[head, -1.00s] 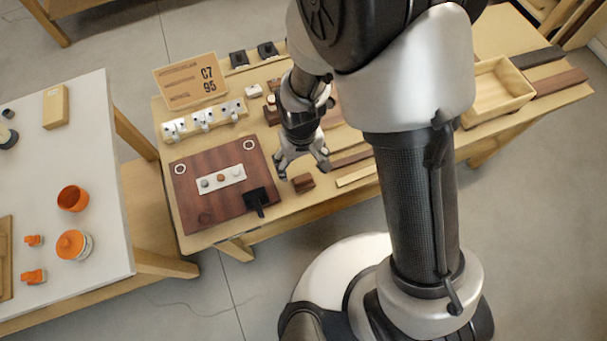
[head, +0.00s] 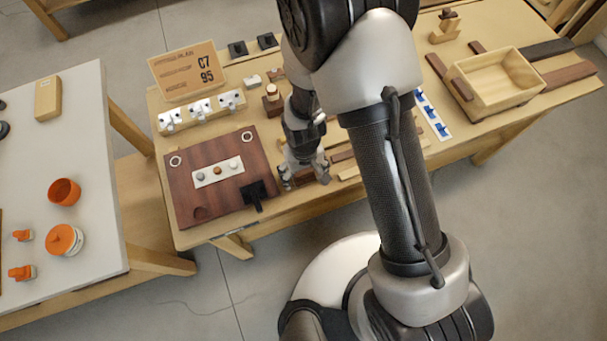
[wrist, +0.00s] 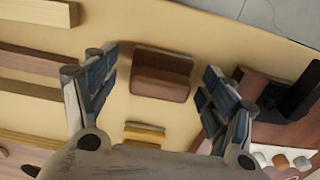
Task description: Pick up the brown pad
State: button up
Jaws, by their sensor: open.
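The brown pad (wrist: 161,76) is a small block with a raised, stepped back, lying on the wooden bench. In the wrist view it sits between the two spread fingers of my gripper (wrist: 157,72), with bare bench showing on both sides of it. In the head view my gripper (head: 305,181) is low over the bench's front edge, pointing down, and largely hides the pad. My gripper is open and holds nothing. I cannot tell the exact height of the fingertips above the bench.
A dark red-brown board (head: 222,193) with a black bracket (head: 256,194) lies close to the left of my gripper. Wooden strips (wrist: 36,62) lie on the other side. A small yellow piece (wrist: 144,133) is near the pad. A wooden tray (head: 497,82) stands far right.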

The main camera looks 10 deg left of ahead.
aim_at(304, 172)
jog(key=shift+r, duration=0.1)
jog(key=shift+c, duration=0.6)
jog(key=c, duration=1)
jog(key=shift+c, duration=0.2)
notch_tip(304, 172, up, 20)
jog(key=p, duration=0.6)
jog(key=o, duration=0.5)
jog(key=c, duration=0.7)
